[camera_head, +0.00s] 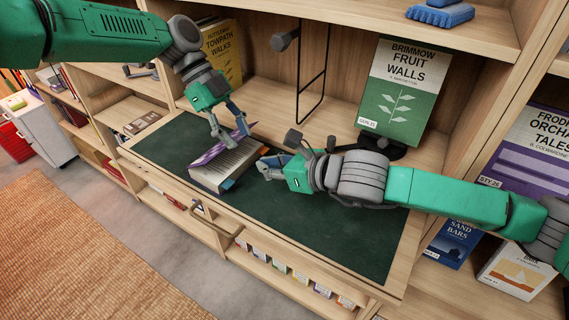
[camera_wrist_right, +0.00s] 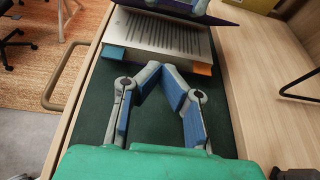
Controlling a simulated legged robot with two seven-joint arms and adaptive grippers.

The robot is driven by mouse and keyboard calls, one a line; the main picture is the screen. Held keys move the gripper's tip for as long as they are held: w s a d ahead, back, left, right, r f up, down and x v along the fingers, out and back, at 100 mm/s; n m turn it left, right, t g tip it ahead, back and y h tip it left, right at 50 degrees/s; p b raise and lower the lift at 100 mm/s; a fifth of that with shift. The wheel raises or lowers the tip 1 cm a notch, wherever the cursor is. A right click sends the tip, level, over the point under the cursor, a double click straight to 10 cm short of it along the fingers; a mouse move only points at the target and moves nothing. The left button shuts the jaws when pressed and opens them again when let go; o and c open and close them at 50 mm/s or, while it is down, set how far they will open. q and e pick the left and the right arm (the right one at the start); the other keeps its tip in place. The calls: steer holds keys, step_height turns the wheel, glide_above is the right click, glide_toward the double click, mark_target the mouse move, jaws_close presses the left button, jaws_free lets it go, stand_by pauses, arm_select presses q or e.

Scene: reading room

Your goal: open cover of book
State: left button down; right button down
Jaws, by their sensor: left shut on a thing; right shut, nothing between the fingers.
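The book (camera_head: 228,166) lies on the green mat of the desk, its cover (camera_head: 209,153) tilted up and printed pages showing beneath. My left gripper (camera_head: 229,138) comes down from above and is shut on the raised cover. The right wrist view shows the printed page (camera_wrist_right: 160,38) and the dark purple cover (camera_wrist_right: 228,12) lifted at the top. My right gripper (camera_head: 266,165) is shut and empty, low over the mat just right of the book. Its fingertips (camera_wrist_right: 166,72) point at the book's near edge, where blue and orange tabs show. Whether they touch it is unclear.
The green mat (camera_head: 330,230) is clear in front of my right arm. A green book (camera_head: 405,95) stands upright on a dark stand behind it. A yellow book (camera_head: 222,50) stands behind my left gripper. A black wire frame (camera_head: 316,92) stands at the back.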

mark_target(242, 140)
steer(key=shift+x, duration=1.15)
arm_select(q)
steer(key=shift+a, duration=0.1)
arm_select(e)
steer(key=shift+w+a+r, duration=0.2)
steer(key=shift+a+r, duration=0.15)
steer(key=shift+r, duration=0.1)
steer(key=shift+w+a+r, duration=0.25)
steer(key=shift+a+r, duration=0.1)
steer(key=shift+r, duration=0.1)
steer(key=shift+w+a+r, duration=0.35)
steer(key=shift+r, duration=0.3)
arm_select(q)
steer(key=shift+s+f, duration=0.1)
steer(key=shift+f, duration=0.05)
arm_select(e)
steer(key=shift+w+a+r, duration=0.1)
steer(key=shift+a+r, duration=0.15)
steer(key=shift+r, duration=0.25)
steer(key=shift+w+a+r, duration=0.15)
steer(key=shift+a+r, duration=0.05)
steer(key=shift+r, duration=0.25)
arm_select(q)
steer(key=c, duration=1.2)
jaws_free()
arm_select(e)
steer(key=shift+r, duration=0.1)
steer(key=shift+f, duration=0.25)
